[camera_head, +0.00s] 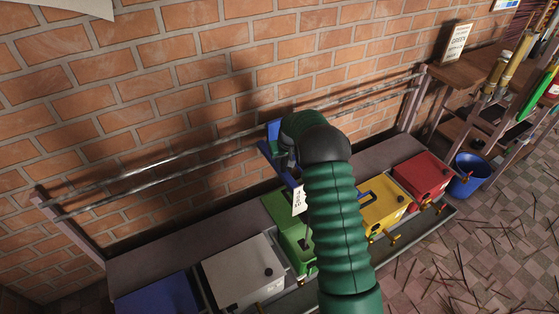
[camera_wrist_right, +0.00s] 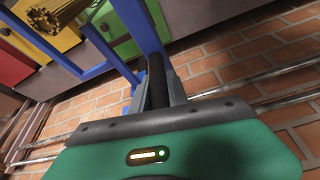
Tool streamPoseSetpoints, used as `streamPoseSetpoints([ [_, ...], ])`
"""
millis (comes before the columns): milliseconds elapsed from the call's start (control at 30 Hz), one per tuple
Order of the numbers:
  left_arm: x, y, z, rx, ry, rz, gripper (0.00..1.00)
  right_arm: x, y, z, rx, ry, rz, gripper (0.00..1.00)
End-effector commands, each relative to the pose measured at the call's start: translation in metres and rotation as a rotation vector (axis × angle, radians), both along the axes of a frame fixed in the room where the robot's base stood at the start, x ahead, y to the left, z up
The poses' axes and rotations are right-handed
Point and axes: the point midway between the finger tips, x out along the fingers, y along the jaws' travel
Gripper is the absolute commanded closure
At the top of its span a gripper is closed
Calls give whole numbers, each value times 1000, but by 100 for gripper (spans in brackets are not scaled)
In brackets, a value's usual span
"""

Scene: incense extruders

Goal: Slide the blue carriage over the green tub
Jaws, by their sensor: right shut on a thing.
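The blue carriage (camera_head: 271,151) is on the two metal rails along the brick wall, mostly hidden behind my right arm. In the wrist view its blue frame (camera_wrist_right: 138,25) reaches out from the rails. My right gripper (camera_wrist_right: 158,88) is shut on a dark upright bar of the carriage. The green tub (camera_head: 280,207) stands on the low shelf, partly covered by my arm; the carriage's visible left part is above and behind it. The green tub also shows in the wrist view (camera_wrist_right: 124,45). My left gripper is not in view.
Left of the green tub are a grey tub (camera_head: 238,268) and a blue tub (camera_head: 160,298). To its right are a yellow tub (camera_head: 385,206) and a red tub (camera_head: 420,175). The rails (camera_head: 170,162) are clear to the left. A blue bucket (camera_head: 468,175) stands on the floor.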

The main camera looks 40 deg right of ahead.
Motion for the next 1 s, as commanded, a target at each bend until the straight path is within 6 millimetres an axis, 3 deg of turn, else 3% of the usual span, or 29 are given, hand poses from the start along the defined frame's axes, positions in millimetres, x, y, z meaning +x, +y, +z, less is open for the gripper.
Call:
streamPoseSetpoints([
  [300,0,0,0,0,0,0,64,4,-1,5,-5,-12,-1,100],
  [333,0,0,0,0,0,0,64,4,-1,5,-5,-12,-1,77],
  [500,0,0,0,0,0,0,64,2,-1,3,-2,-8,-1,59],
  [833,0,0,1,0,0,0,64,0,0,6,0,-4,-1,59],
  [1000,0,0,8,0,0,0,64,-11,5,38,-3,-7,-2,59],
])
